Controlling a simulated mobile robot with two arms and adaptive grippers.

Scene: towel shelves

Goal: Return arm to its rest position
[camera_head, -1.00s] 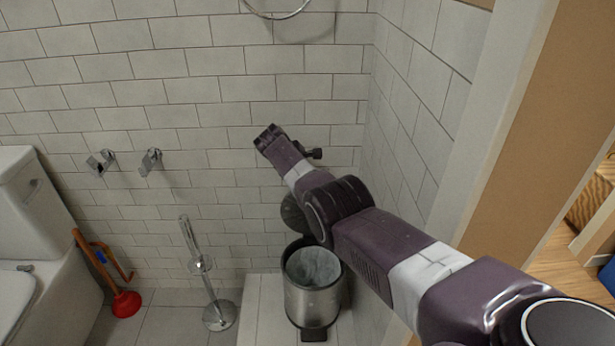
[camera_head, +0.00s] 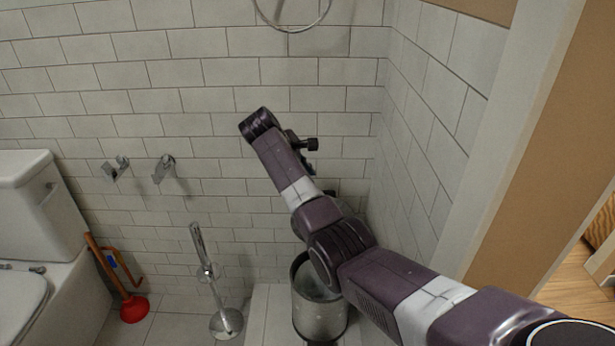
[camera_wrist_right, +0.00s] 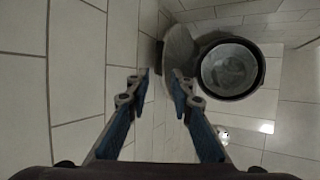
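My right arm reaches in from the lower right of the head view, across the tiled corner, with its forearm raised in front of the back wall. Its gripper is largely hidden behind the wrist in that view. In the right wrist view, my right gripper (camera_wrist_right: 160,86) shows two blue-padded fingers spread apart with nothing between them. My left gripper is in neither view.
A toilet (camera_head: 40,215) stands at the left with a red plunger (camera_head: 134,308) beside it. A metal brush stand (camera_head: 226,322) is left of the bin. A towel ring (camera_head: 292,29) hangs above. A wall edge and wooden opening (camera_head: 540,170) lie at the right.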

